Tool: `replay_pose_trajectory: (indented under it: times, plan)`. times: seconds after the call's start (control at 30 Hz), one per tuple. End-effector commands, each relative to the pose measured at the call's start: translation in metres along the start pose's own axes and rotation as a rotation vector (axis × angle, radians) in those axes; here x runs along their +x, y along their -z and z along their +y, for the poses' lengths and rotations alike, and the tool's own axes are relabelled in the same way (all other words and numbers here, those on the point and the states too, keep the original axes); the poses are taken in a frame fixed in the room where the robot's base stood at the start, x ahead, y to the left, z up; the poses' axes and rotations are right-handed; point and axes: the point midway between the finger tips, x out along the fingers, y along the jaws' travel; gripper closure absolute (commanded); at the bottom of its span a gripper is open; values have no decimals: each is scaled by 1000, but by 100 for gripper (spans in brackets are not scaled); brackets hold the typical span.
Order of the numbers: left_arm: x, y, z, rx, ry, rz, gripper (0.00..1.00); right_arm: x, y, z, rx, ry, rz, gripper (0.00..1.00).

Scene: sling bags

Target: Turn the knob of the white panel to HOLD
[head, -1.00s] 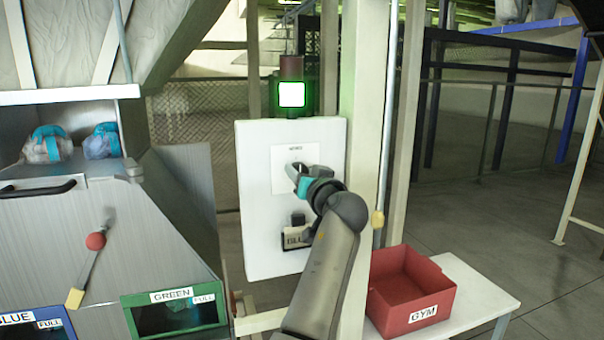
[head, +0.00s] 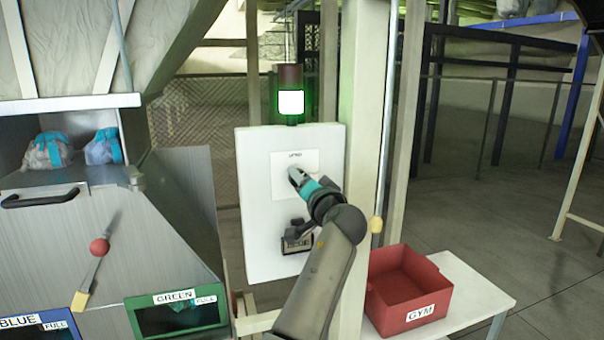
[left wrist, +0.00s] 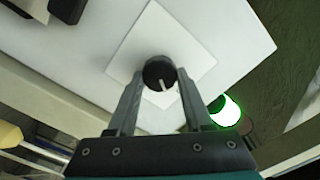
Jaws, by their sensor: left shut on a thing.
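The white panel (head: 256,215) stands upright on a post in the head view. A paler square label plate (head: 308,162) on its upper half carries small lettering that I cannot read. The black round knob (left wrist: 158,72) with a white pointer line is in the middle of this plate in the left wrist view. The pointer slants toward the lower right of that picture. I cannot tell which word it marks. My left gripper (left wrist: 160,84) is shut on the knob, one finger on each side. In the head view, my left gripper (head: 296,177) mostly hides the knob. My right gripper is not in view.
A lit green lamp (head: 291,102) tops the panel. A dark fixture (head: 297,240) sits low on it. A red GYM box (head: 408,300) stands on a white table at right.

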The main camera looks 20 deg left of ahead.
Motion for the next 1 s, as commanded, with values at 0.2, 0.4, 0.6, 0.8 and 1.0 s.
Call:
replay_pose_trajectory:
  times: [0.2,0.4,0.6,0.8,1.0]
  plan:
    - [0,2,-2,211,1,1,100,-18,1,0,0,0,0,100]
    - [0,2,-1,401,1,2,100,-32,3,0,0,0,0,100]
    - [0,2,0,591,1,1,100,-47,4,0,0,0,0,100]
    - [0,1,0,766,2,0,100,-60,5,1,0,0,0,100]
    - [0,0,1,905,2,1,100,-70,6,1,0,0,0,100]
